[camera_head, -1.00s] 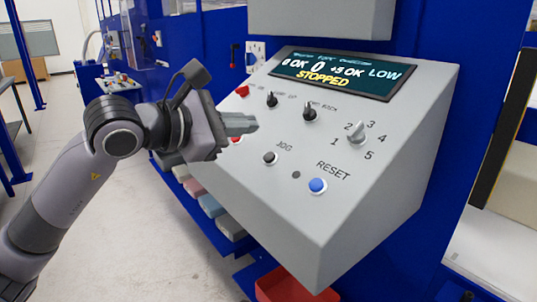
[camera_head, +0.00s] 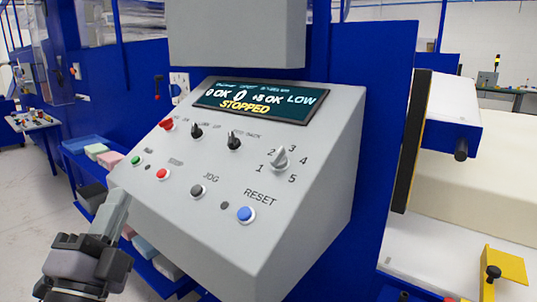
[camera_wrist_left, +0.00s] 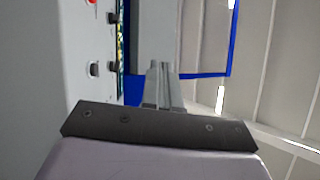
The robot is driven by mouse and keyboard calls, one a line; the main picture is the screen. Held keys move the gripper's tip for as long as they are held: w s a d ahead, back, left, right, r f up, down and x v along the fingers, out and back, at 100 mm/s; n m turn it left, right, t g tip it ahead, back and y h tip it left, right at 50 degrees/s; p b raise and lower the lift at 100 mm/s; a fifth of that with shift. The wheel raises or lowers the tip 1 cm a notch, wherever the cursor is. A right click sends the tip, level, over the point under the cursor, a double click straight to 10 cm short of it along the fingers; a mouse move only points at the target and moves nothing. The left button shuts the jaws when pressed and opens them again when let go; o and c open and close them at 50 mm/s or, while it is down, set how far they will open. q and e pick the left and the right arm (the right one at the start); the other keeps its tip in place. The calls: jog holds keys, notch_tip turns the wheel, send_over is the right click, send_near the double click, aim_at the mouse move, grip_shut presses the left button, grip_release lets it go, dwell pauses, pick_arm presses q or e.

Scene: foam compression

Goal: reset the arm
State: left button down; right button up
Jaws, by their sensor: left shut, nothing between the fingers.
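My left gripper (camera_head: 115,212) is at the lower left of the head view, beside the left edge of the grey control panel (camera_head: 300,215). Its fingers are shut together, empty, and point up. In the left wrist view the shut fingers (camera_wrist_left: 158,80) point ahead, with the panel face along the left side. They look apart from the panel buttons. My right gripper is not in view.
The panel carries a screen (camera_head: 262,100) reading STOPPED, a blue RESET button (camera_head: 245,214), a red button (camera_head: 162,174), a green button (camera_head: 136,160) and a numbered dial (camera_head: 280,158). Foam blocks (camera_head: 110,159) lie on a blue shelf at left. A yellow bracket (camera_head: 505,275) stands at lower right.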

pick_arm(q)
jog(key=s+a+f+n+g+y, duration=0.3)
jog(key=f+n+g, duration=0.3)
jog(key=f, duration=0.5)
jog(key=s+a+f+n+g+y, duration=0.25)
jog(key=f+n+g, duration=0.3)
jog(key=f, duration=0.55)
jog(key=s+d+f+n+g+h, duration=0.35)
jog(key=s+f+g, duration=0.55)
jog(key=s+f, duration=0.6)
jog(key=w+d+f+t+h+p, duration=0.2)
jog(key=w+d+f+t+p, duration=0.1)
jog(key=t, duration=0.3)
jog(key=shift+w+d+f+m+p, duration=0.15)
jog(key=shift+w+d+m+p, duration=0.2)
jog(key=shift+w+p, duration=0.3)
jog(key=shift+w+t, duration=0.1)
jog(key=shift+t, duration=0.15)
